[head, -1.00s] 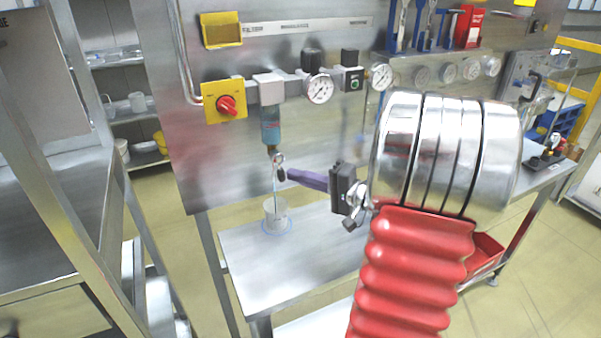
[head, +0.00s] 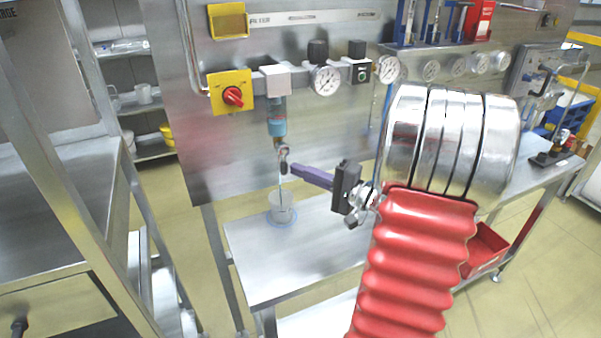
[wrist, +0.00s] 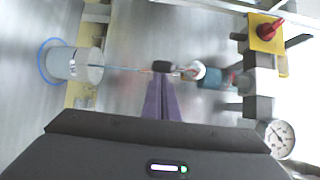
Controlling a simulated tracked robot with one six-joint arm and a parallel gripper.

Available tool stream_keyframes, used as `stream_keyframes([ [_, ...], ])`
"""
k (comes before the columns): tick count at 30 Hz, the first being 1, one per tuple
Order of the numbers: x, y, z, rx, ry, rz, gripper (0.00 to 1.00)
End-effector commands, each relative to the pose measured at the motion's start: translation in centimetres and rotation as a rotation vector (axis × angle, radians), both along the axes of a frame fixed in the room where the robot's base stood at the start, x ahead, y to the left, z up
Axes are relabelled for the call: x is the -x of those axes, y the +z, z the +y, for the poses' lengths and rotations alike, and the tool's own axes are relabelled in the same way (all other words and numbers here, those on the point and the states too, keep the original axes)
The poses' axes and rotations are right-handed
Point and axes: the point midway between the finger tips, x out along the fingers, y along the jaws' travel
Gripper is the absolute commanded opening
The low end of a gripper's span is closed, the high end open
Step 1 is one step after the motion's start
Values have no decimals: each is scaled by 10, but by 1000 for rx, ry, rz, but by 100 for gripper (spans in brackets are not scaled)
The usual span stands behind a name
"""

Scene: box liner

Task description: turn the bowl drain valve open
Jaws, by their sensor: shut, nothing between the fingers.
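The blue filter bowl (head: 276,117) hangs under a grey housing on the steel panel; it also shows in the wrist view (wrist: 217,77). The small drain valve (head: 282,149) sits at its lower end, and a thin stream runs down from it into a clear cup (head: 283,208) on the bench. My gripper (head: 290,168) has purple fingers, shut with nothing held, their tips at or right beside the drain valve. In the wrist view the finger tips (wrist: 162,76) meet a dark piece at the valve; whether they touch it is unclear.
A red knob on a yellow plate (head: 230,92) is left of the bowl, and pressure gauges (head: 325,79) are to the right. The steel bench (head: 260,265) lies below with free room around the cup. A red bin (head: 488,250) is at right.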

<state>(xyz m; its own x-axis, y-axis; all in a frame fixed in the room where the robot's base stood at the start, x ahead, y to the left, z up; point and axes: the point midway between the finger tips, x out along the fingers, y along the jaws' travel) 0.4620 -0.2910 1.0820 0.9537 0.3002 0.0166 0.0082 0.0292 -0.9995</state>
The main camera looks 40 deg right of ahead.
Motion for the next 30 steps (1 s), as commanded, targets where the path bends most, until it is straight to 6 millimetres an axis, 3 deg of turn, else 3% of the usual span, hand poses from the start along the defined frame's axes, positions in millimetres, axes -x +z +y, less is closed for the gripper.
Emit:
stream_keyframes([
  [9, 10, -2, -35, 0, 1, 0, 0],
  [24, 81, -2, -55, -1, 3, 0, 0],
  [30, 99, -2, -60, 0, 5, 0, 0],
])
